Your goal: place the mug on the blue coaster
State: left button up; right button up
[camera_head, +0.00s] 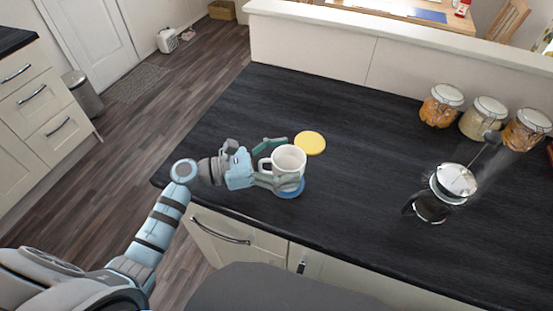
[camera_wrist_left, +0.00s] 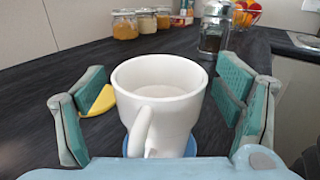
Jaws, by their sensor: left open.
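The white mug (camera_head: 288,160) stands upright on the dark counter, over the blue coaster (camera_head: 291,190), which shows beneath its near side. In the left wrist view the mug (camera_wrist_left: 160,95) fills the middle, with its handle toward the camera and a strip of the blue coaster (camera_wrist_left: 190,147) under it. Its base is mostly hidden, so I cannot tell how well it is centred. My left gripper (camera_head: 281,162) is open, its fingers on both sides of the mug; in the left wrist view gaps show between the mug and both fingers. My right gripper is not in view.
A yellow coaster (camera_head: 310,143) lies just behind the mug. A French press (camera_head: 455,182) stands to the right, with glass jars (camera_head: 483,117) along the back. The counter between the mug and the French press is clear.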

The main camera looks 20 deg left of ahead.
pick_arm(q)
jog(key=b+v, duration=0.2)
jog(key=v, duration=1)
jog(key=shift+r+b, duration=0.1)
jog(key=shift+b, duration=0.2)
